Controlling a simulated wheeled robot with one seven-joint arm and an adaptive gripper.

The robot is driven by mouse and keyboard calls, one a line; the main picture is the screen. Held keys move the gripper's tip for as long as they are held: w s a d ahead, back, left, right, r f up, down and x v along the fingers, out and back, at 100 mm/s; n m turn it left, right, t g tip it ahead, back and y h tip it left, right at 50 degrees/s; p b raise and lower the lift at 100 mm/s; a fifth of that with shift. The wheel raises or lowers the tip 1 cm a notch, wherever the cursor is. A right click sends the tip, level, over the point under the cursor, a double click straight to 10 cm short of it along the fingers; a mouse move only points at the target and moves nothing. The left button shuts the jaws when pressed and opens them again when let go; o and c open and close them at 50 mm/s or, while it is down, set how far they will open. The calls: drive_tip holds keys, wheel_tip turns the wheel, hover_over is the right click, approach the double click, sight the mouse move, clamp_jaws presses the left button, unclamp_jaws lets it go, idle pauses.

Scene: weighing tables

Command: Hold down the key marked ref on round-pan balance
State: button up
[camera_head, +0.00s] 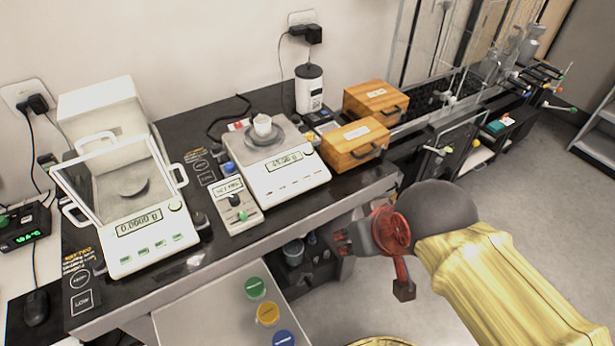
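A white balance (287,180) stands at the middle of the black bench, with a small white cup on its round grey pan (265,138). Its display and a row of keys face the front; the key marks are too small to read. A second white balance (150,245) stands at the left, with a glass draft shield (105,180) around a dark round pan (136,188). I cannot tell for sure which is the round-pan balance. My gripper (373,265) is red, off the bench's front edge, right of and nearer than the middle balance. Its fingers are spread and touch neither balance.
Wooden boxes (356,146), a white canister (309,90) and power cables are behind and right. A panel with green, yellow and blue discs (220,310) is in front. Open floor lies right.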

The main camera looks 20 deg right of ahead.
drive_tip(key=c, duration=0.6)
clamp_jaws()
idle(0.8)
